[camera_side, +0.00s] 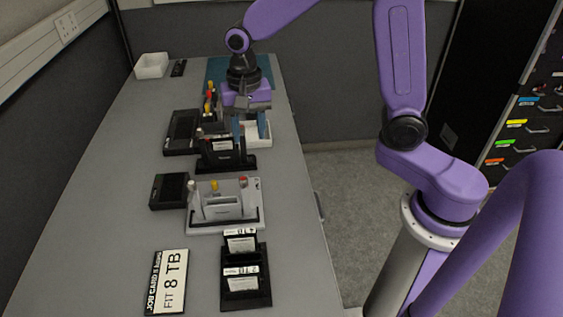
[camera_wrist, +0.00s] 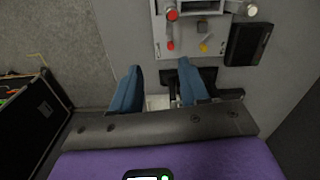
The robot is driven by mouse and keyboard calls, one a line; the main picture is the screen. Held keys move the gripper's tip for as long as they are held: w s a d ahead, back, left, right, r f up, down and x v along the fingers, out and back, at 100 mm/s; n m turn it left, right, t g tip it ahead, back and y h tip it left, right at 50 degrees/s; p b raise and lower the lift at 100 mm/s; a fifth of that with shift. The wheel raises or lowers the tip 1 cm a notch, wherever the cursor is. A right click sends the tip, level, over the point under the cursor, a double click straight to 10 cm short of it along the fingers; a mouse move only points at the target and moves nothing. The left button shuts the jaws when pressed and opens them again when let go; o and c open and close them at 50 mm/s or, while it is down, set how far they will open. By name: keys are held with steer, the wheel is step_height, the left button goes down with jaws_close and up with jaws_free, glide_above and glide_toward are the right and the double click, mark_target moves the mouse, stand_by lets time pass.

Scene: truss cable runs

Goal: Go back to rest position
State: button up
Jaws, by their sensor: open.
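My gripper (camera_side: 250,135) points down over the far part of the bench, above or beside a white tray (camera_side: 257,141) and just behind a black holder (camera_side: 224,155). I cannot tell its exact height. In the wrist view, the two blue fingers of my gripper (camera_wrist: 161,72) stand wide apart with nothing between them. The black holder (camera_wrist: 205,76) and a bit of the white tray (camera_wrist: 158,102) show behind the fingers, partly hidden by them and by the gripper body.
Black boxes (camera_side: 169,191) (camera_side: 182,133) lie left. A white bin (camera_side: 151,65) is far left. The bench's left side (camera_side: 110,180) is clear.

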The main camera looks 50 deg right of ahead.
steer(key=s+d+n, duration=0.2)
steer(key=s+n, duration=0.8)
steer(key=s, duration=0.2)
steer(key=s+d+r+n, duration=0.1)
steer(key=s+d+n, duration=0.2)
steer(key=s+n, duration=0.7)
steer(key=s, duration=0.2)
steer(key=shift+s+r, duration=0.3)
steer(key=shift+s, duration=0.1)
steer(key=shift+o, duration=0.3)
